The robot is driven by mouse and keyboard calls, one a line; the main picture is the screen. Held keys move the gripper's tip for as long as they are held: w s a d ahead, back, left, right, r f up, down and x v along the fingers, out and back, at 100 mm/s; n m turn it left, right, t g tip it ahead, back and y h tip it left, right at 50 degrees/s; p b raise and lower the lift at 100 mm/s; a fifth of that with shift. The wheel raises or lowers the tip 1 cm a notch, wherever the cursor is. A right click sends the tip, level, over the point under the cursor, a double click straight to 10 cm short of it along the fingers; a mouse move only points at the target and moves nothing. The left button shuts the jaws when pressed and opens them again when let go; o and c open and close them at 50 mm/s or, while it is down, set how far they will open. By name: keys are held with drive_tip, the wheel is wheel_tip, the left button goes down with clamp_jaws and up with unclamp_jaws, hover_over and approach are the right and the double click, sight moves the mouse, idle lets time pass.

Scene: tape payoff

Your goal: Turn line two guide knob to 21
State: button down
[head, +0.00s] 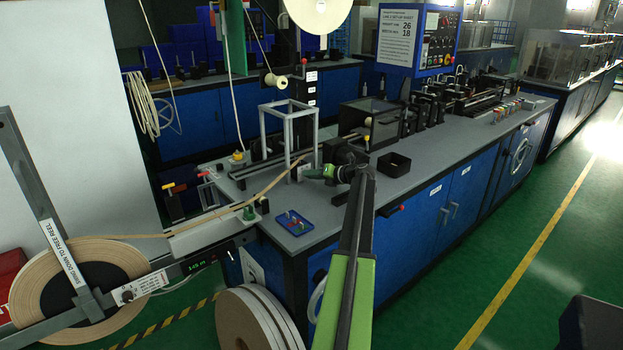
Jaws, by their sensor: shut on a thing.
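My gripper (311,173), with green fingers, reaches left to the base of a grey open frame (288,140) on the bench's near end. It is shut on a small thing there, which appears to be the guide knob. The fingers hide the knob, and its number cannot be read. A small pale plate stands just left of the fingertips. The tan tape (262,191) runs from the big reel (75,285) up to this frame. A sheet (405,38) headed line 2 shows the numbers 26 and 18.
A blue tray (293,223) with small items lies in front of the gripper. A black open box (394,164) stands to its right. A dark clear-sided housing (369,122) is behind. Large rolls (258,318) stand below the bench edge.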

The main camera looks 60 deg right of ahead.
drive_tip(key=shift+f+m+y+b, duration=0.15)
drive_tip(key=shift+m+y+b, duration=0.25)
drive_tip(key=shift+m, duration=0.2)
idle(0.3)
drive_tip(key=c, duration=1.5)
unclamp_jaws()
drive_tip(key=shift+t, duration=0.3)
drive_tip(key=shift+c, duration=0.2)
